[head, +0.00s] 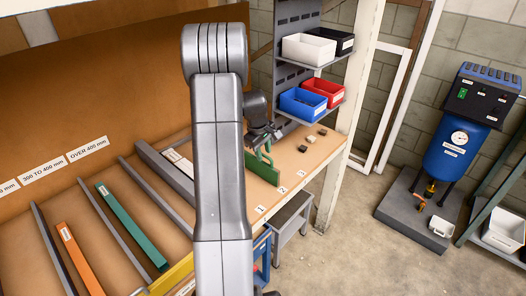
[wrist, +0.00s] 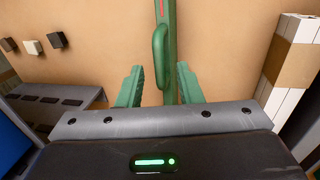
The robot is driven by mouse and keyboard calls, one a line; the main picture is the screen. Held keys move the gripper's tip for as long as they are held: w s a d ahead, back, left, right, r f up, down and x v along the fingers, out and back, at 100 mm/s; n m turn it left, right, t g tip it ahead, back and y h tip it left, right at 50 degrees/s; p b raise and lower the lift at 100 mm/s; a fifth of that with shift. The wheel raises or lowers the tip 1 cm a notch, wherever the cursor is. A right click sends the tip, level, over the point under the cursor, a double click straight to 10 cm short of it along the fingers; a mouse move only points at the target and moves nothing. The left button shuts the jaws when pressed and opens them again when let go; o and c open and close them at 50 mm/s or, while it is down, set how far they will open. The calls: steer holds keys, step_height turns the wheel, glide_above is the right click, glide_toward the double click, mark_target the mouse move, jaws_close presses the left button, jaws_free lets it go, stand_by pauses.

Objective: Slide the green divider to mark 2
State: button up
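The green divider (head: 262,168) stands on the wooden bench top, its near end close to the label of mark 2 (head: 283,189); I cannot tell whether they line up exactly. Mark 1 (head: 260,209) is to the left of it and mark 3 (head: 301,174) to the right. In the wrist view the divider (wrist: 172,40) runs upright in the picture, with its green loop handle (wrist: 158,55) on its left. My gripper (wrist: 160,72) is open, its green fingers apart on either side of the handle and divider. Contact is not visible. My arm hides part of the bench.
Grey rails, an orange bar (head: 78,258) and a green bar (head: 131,226) lie on the bench at left. Small blocks (head: 311,139) sit beyond mark 3. Shelves with a red bin (head: 322,91) and a blue bin (head: 303,103) stand behind my gripper.

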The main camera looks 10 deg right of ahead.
step_height(320, 180, up, 14)
steer(key=s+a+b, duration=0.1)
steer(key=a, duration=0.1)
steer(key=shift+s+a+f+b, duration=0.15)
steer(key=shift+s+f+b, duration=0.1)
steer(key=shift+b, duration=0.15)
steer(key=f, duration=0.4)
steer(key=w+d+f+p, duration=0.1)
steer(key=f, duration=0.4)
steer(key=d+f, duration=0.1)
steer(key=f, duration=0.3)
steer(key=shift+w+d+f+p, duration=0.15)
steer(key=shift+w+p, duration=0.05)
steer(key=shift+p, duration=0.2)
steer(key=shift+s+a+f, duration=0.15)
steer(key=shift+s+a, duration=0.2)
steer(key=shift+a, duration=0.25)
